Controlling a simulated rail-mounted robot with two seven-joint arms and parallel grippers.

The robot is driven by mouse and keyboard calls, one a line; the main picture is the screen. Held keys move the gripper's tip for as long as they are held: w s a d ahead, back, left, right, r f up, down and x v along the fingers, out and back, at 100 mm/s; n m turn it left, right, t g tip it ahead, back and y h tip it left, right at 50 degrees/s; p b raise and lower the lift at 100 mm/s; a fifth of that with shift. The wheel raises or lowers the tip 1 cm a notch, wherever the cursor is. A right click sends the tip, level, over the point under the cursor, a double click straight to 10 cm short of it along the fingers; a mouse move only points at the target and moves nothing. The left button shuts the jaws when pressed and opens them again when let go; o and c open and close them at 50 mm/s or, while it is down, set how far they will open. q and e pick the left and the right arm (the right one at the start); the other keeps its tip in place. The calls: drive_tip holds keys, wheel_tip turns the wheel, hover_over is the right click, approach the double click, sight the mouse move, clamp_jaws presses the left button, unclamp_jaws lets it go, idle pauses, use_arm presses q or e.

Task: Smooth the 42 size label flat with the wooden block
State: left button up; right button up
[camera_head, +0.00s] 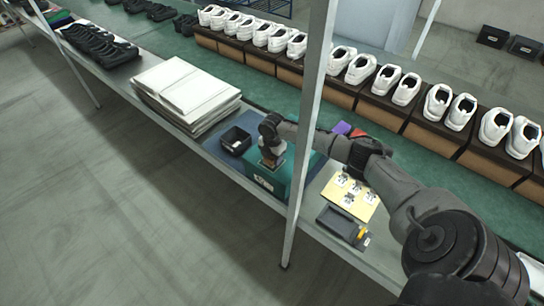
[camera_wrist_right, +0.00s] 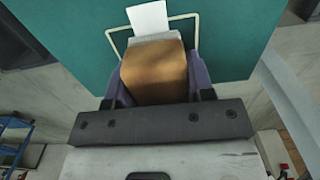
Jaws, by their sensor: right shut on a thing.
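My right gripper (camera_head: 271,152) is shut on the brown wooden block (camera_wrist_right: 154,72), which sits between its purple fingers in the right wrist view. The gripper is at the teal shoe box (camera_head: 284,180) on the bench. In the wrist view the block is over the outlined rectangle (camera_wrist_right: 110,36) on the teal box face (camera_wrist_right: 225,38). A white label (camera_wrist_right: 149,17) sticks out past the block's far end; the rest of it is hidden and its number cannot be read. Whether the block touches the face cannot be told. My left gripper is not in view.
A black bin (camera_head: 236,140) and a stack of white sheets (camera_head: 188,90) lie left of the box. A yellow label sheet (camera_head: 362,208) and a dark tray (camera_head: 334,220) lie right. A grey post (camera_head: 312,85) stands in front. White shoes on brown boxes line the back.

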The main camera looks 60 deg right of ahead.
wheel_tip(320, 180, up, 5)
drive_tip(key=p, duration=0.4)
drive_tip(key=shift+w+r+p, duration=0.1)
drive_tip(key=shift+r+p, duration=0.1)
drive_tip(key=shift+p, duration=0.1)
drive_tip(key=shift+r, duration=0.2)
drive_tip(key=shift+r+p, duration=0.55)
drive_tip(key=shift+p, duration=0.15)
drive_tip(key=shift+r+p, duration=0.95)
